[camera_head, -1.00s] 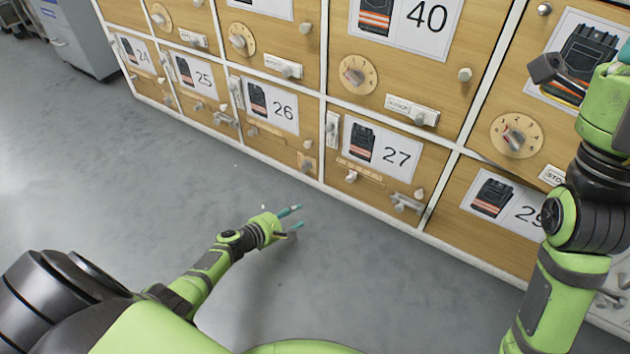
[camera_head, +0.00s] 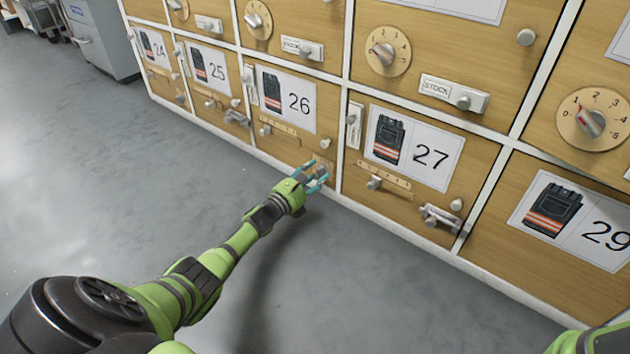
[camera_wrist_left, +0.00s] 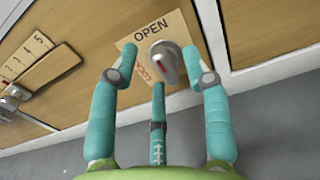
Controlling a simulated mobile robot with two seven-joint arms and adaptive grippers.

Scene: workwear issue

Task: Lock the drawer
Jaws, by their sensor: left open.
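The wooden drawer numbered 26 (camera_head: 290,148) sits in the bottom row of the cabinet and looks flush with its neighbours. At its lower right corner is a grey turning knob on a small plate (camera_wrist_left: 150,32). The plate reads OPEN, with red lettering lower down, partly hidden. The knob (camera_wrist_left: 168,62) shows between my fingers in the left wrist view; in the head view my fingers partly cover it. My left gripper (camera_head: 318,174) is open, its fingertips around or just in front of the knob; contact cannot be told. My right gripper is out of view.
Drawer 27 (camera_head: 350,178) is to the right, with a sliding peg and a metal bolt (camera_head: 440,216) sticking out. Drawer 26 has a peg strip (camera_head: 282,127). Dials and STOCK plates sit above. The grey floor (camera_head: 130,200) in front is clear.

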